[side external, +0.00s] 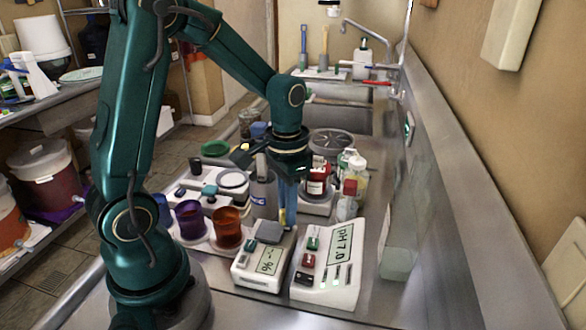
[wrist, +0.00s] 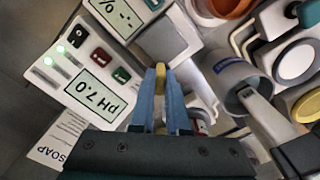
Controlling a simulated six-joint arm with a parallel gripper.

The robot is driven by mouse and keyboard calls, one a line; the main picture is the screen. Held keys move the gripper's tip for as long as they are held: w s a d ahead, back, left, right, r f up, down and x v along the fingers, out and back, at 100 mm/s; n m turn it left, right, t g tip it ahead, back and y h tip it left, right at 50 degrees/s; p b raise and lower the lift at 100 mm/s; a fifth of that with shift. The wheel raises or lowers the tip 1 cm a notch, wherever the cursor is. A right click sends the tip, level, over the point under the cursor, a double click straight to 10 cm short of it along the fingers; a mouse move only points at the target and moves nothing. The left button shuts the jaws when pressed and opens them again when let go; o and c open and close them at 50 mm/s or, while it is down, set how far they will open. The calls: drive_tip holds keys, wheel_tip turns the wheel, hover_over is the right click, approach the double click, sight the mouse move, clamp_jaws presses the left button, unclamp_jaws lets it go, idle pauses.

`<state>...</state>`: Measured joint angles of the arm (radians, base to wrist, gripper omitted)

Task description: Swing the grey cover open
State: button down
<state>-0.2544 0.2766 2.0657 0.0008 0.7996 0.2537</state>
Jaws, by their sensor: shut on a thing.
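The grey cover (side external: 270,232) sits on top of a small white meter (side external: 258,272) whose display reads a percent sign and dashes. In the wrist view the cover (wrist: 168,42) is a pale grey square beside that display. My gripper (side external: 289,222) points down at the cover's edge, its blue fingers close together. In the wrist view my gripper (wrist: 160,80) is shut on a small yellow tab (wrist: 160,74) at the cover's edge. The cover looks lowered onto the meter. The fingers partly hide the tab, so its joint to the cover is unclear.
A white pH meter (side external: 327,270) reading 7.0 stands just right of the percent meter. Orange (side external: 228,227) and purple (side external: 189,218) cups stand to the left. Bottles (side external: 355,175) crowd behind. Bare steel counter lies in front and right.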

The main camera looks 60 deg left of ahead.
drive_tip(key=shift+m, duration=0.4)
drive_tip(key=m, duration=0.2)
drive_tip(key=shift+m, duration=0.4)
drive_tip(key=m, duration=0.3)
drive_tip(key=shift+m, duration=0.4)
drive_tip(key=m, duration=0.3)
drive_tip(key=shift+m, duration=2.1)
drive_tip(key=c, duration=0.9)
unclamp_jaws()
